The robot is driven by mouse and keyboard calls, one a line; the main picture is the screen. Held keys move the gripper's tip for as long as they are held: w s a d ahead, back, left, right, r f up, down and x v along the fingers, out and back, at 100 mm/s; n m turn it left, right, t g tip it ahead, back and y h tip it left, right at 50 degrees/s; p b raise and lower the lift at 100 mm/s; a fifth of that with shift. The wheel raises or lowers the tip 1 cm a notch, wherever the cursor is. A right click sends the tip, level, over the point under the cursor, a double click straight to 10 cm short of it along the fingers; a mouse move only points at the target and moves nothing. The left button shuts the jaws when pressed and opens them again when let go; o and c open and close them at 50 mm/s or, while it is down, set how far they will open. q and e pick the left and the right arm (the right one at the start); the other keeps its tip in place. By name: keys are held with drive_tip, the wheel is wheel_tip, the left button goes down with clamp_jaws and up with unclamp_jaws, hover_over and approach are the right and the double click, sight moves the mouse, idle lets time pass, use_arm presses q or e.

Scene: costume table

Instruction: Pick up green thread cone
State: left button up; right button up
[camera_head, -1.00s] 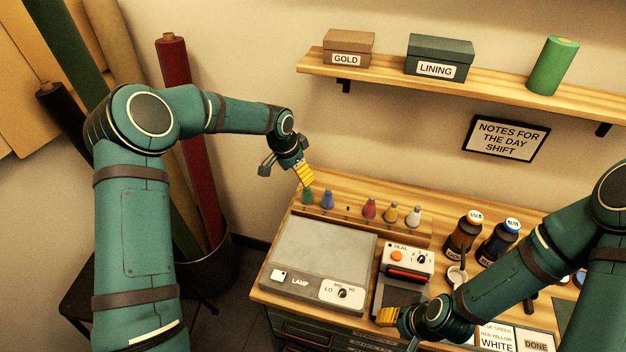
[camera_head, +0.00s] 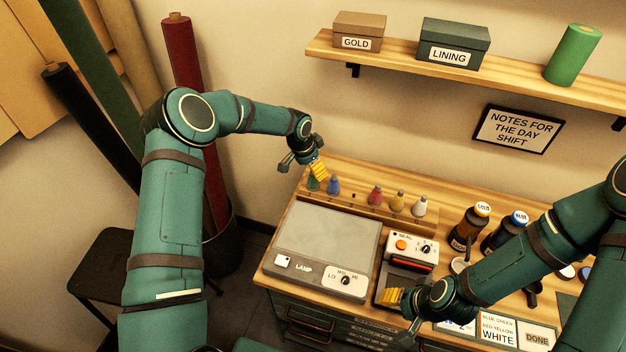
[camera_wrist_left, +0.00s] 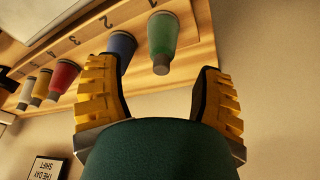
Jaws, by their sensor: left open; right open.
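The green thread cone (camera_head: 313,183) stands at the left end of the numbered rack, partly hidden behind my left gripper (camera_head: 309,165) in the head view. In the left wrist view the green cone (camera_wrist_left: 163,42) shows between the open yellow fingers of the left gripper (camera_wrist_left: 160,98), beyond their tips and not visibly touched. The blue cone (camera_wrist_left: 122,45) is right beside it, close to one finger. My right gripper (camera_head: 400,305) is open and empty over the front of the bench, near the seal device.
Red (camera_head: 375,195), yellow (camera_head: 398,201) and white (camera_head: 420,206) cones stand farther along the rack (camera_head: 365,213). A lamp panel (camera_head: 320,245) lies in front. The seal device (camera_head: 411,248) and dye bottles (camera_head: 468,227) are to the right. The wall is close behind.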

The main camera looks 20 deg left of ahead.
sight(313, 178)
use_arm(q)
drive_tip(key=x, duration=0.4)
drive_tip(key=shift+c, duration=0.2)
clamp_jaws()
